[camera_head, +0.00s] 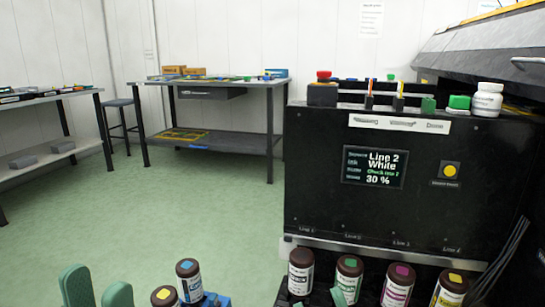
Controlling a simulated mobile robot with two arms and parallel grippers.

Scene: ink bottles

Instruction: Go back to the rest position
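My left gripper (97,289) shows at the bottom left as two green fingers standing apart, with nothing between them. To its right stand two dark bottles, one with a blue-marked cap (187,281) and one with a yellow-marked cap (164,297), by a blue holder (214,300). A green piece (339,296) at the bottom edge, before the printer bottles, may be a fingertip of my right gripper; its state is unclear.
A black printer (410,205) stands at right; its screen (374,167) reads Line 2, White, 30 %. Benches (205,143) stand behind. The green floor (165,220) is clear.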

